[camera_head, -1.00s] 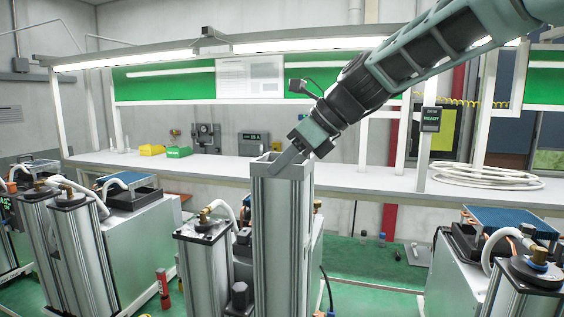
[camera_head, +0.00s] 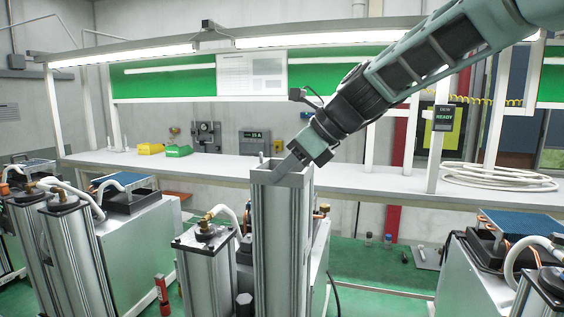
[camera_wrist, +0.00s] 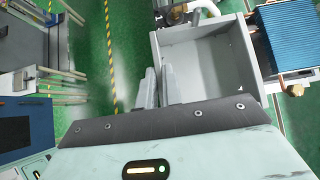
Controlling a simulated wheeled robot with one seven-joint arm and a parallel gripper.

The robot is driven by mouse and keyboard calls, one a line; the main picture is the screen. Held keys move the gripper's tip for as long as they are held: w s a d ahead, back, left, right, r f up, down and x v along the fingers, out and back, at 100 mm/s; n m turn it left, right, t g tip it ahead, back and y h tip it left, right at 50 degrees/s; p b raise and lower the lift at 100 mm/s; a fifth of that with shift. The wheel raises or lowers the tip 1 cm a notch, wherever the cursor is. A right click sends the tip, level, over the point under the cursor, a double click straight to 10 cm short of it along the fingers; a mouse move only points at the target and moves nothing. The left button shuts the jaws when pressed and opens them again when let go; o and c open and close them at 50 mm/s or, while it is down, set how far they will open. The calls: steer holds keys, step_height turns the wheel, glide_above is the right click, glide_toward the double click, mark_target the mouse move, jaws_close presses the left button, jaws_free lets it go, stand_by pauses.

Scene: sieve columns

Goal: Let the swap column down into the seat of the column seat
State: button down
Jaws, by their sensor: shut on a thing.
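The swap column (camera_head: 280,240) is a tall, upright, ribbed silver column with an open square grey top. It stands in the middle of the head view, and its lower end is out of frame. My gripper (camera_head: 290,165) reaches down from the upper right and is shut on the column's top rim. In the wrist view my gripper (camera_wrist: 159,88) has its fingers at the left wall of the swap column's open, empty top (camera_wrist: 205,68). I cannot make out the seat of the column seat; the column's foot is not in view.
A shorter column with a brass fitting (camera_head: 204,262) stands close to the left. Machines with blue-topped units (camera_head: 125,182) (camera_head: 522,225) stand left and right. A long workbench (camera_head: 220,170) runs behind, with a coiled hose (camera_head: 500,174).

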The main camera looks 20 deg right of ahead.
steer(key=b, duration=0.2)
glide_above(283, 268)
steer(key=f, duration=1)
steer(key=shift+w, duration=0.3)
steer(key=shift+f+b, duration=0.4)
steer(key=shift+f, duration=0.45)
steer(key=shift+r, duration=0.1)
steer(key=shift+f+b, duration=2.45)
steer(key=shift+f, duration=0.45)
steer(key=shift+f+b, duration=1.55)
steer(key=shift+f, duration=0.5)
steer(key=c, duration=1.5)
jaws_free()
steer(key=shift+s, duration=0.1)
steer(key=shift+f, duration=0.15)
steer(key=b+v, duration=0.2)
steer(key=v, duration=1.5)
steer(key=shift+s+d, duration=0.2)
